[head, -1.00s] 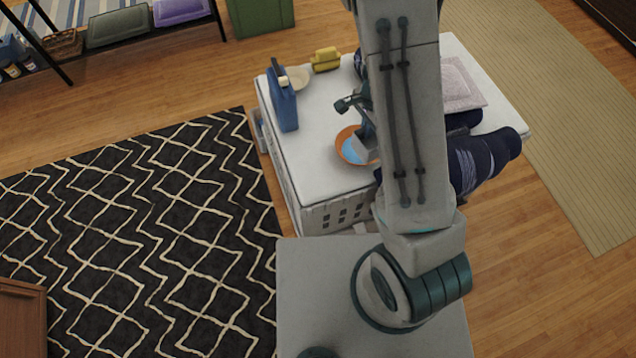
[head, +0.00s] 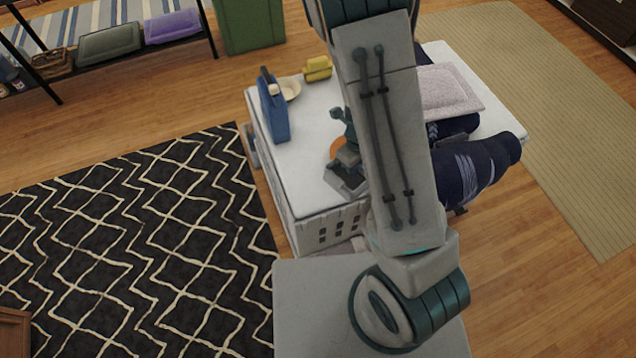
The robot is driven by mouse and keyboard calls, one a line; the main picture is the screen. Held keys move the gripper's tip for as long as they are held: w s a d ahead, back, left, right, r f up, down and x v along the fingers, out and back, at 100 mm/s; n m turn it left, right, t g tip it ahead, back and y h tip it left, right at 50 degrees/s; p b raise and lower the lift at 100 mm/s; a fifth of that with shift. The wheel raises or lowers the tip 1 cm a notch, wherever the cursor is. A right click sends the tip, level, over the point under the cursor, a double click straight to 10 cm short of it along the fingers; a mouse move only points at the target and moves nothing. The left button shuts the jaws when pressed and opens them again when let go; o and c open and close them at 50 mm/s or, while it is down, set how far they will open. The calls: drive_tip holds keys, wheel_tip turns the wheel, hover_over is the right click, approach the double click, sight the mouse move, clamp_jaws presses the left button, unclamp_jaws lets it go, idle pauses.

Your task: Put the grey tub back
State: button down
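I cannot make out a thing that is surely the grey tub. My arm crosses the middle of the head view and hides part of the white table top (head: 310,170). My gripper (head: 346,178) is over the table's near part, partly behind my arm. Its fingers are not clear, so I cannot tell whether it is open or holds something. An orange bowl (head: 337,148) shows only as a sliver beside it. A greyish-green bin (head: 108,42) lies on the shelf at the upper left.
A folded grey towel (head: 446,92) and dark blue cloth (head: 474,168) lie right. A purple bin (head: 172,27) is shelved. The patterned rug (head: 140,240) is clear.

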drive_tip(key=w+a+f, duration=0.1)
drive_tip(key=a, duration=0.1)
drive_tip(key=w+a+f, duration=0.1)
drive_tip(key=a+f, duration=0.1)
drive_tip(key=a, duration=0.1)
drive_tip(key=w+a+f, duration=0.1)
drive_tip(key=a+f, duration=0.1)
drive_tip(key=a, duration=0.1)
drive_tip(key=shift+w+a+f, duration=0.1)
drive_tip(key=shift+a+f, duration=0.05)
drive_tip(key=shift+f, duration=2.05)
drive_tip(key=shift+f+b, duration=0.1)
drive_tip(key=shift+b, duration=0.2)
drive_tip(key=c, duration=1.6)
unclamp_jaws()
drive_tip(key=shift+c, duration=0.2)
